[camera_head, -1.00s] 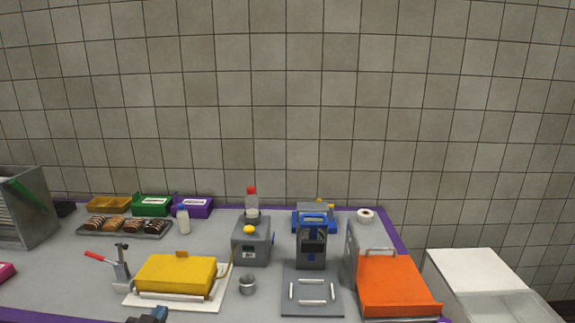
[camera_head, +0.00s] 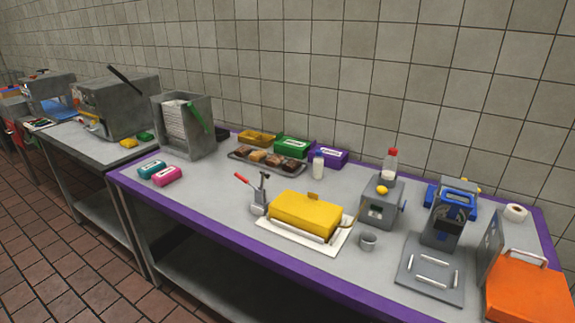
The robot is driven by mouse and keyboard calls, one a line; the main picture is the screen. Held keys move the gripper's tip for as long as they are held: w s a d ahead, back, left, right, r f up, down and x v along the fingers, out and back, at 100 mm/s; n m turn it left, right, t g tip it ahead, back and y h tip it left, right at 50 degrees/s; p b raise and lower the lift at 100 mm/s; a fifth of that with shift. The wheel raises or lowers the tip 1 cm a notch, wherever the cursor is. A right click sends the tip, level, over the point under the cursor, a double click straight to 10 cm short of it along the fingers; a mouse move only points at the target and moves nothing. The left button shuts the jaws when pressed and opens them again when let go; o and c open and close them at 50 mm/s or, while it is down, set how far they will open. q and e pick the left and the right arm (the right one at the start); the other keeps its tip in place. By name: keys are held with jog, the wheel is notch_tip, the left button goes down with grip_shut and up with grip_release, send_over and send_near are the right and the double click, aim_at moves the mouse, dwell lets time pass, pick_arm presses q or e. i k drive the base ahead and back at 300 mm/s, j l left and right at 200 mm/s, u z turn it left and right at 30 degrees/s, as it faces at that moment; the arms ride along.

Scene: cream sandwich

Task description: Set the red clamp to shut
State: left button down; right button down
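The red clamp (camera_head: 243,180) is a grey metal toggle clamp with a red-gripped handle. It stands on the table just left of a yellow block-shaped lid or case (camera_head: 306,215) on a white board (camera_head: 277,238). Its red handle sticks out up and to the left, away from the yellow block. Neither of my grippers shows in the head view now, so nothing of mine is seen touching the clamp.
The purple-edged table (camera_head: 200,221) also holds a tray of pastries (camera_head: 240,156), coloured bins (camera_head: 291,147), a grey machine (camera_head: 382,206), a metal cup (camera_head: 368,240) and an orange box (camera_head: 528,292). A second table (camera_head: 88,150) stands at left. Tiled floor (camera_head: 75,270) is open in front.

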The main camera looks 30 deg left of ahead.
aim_at(247, 182)
jog(key=j+u, duration=0.1)
jog(key=j, duration=0.4)
jog(key=j+u, duration=0.1)
jog(key=j, duration=0.45)
jog(key=i+j+u, duration=0.1)
jog(key=j, duration=0.4)
jog(key=i+j+u, duration=0.15)
jog(key=j, duration=0.35)
